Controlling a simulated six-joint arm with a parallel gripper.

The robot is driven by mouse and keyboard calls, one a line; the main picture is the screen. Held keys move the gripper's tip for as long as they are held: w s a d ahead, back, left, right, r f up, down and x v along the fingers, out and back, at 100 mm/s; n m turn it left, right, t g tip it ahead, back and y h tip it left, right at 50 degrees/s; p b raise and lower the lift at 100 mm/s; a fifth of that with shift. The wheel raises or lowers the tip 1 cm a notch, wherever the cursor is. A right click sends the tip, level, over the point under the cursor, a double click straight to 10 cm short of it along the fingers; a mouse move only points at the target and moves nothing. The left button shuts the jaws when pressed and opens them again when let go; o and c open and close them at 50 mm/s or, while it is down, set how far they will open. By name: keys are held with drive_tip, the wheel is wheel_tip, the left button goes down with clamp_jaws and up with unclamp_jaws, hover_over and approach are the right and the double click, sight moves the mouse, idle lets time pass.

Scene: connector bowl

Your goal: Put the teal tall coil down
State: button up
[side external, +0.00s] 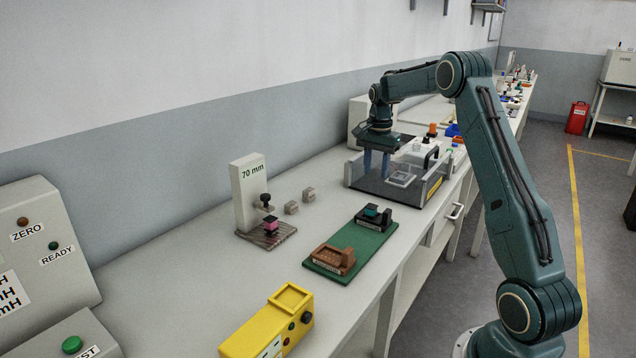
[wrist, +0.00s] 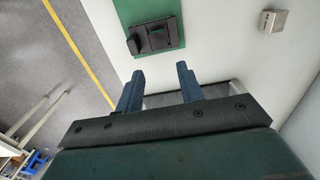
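The black holder also shows in the wrist view (wrist: 157,36), on the green mat (wrist: 130,10). My gripper (side external: 376,172) has two blue fingers pointing down at the clear-walled box (side external: 410,199), beyond the mat. In the wrist view my gripper (wrist: 160,71) has its fingers apart with nothing visible between them.
A brown holder (side external: 332,258) is on the near end of the mat. A gauge post marked 70 mm (side external: 248,190) stands left, with a pink block (side external: 270,226) at its base. Two small grey blocks lie behind the mat. A yellow box (side external: 268,325) stands in front.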

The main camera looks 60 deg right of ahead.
idle(0.3)
drive_tip(key=s+a+r+n+t+h, duration=0.1)
drive_tip(key=s+a+r+n, duration=0.25)
drive_tip(key=a+r, duration=0.45)
drive_tip(key=s+a+r+n+t, duration=0.1)
drive_tip(key=s+a+r+n, duration=0.3)
drive_tip(key=a, duration=0.9)
drive_tip(key=s+a+f+n+t+y, duration=0.1)
drive_tip(key=s+a+n+t, duration=0.2)
drive_tip(key=s+a+n, duration=0.7)
drive_tip(key=shift+s+a+f+t, duration=0.35)
drive_tip(key=shift+s+a, duration=1.65)
drive_tip(key=shift+s, duration=1.6)
drive_tip(key=shift+n, duration=0.25)
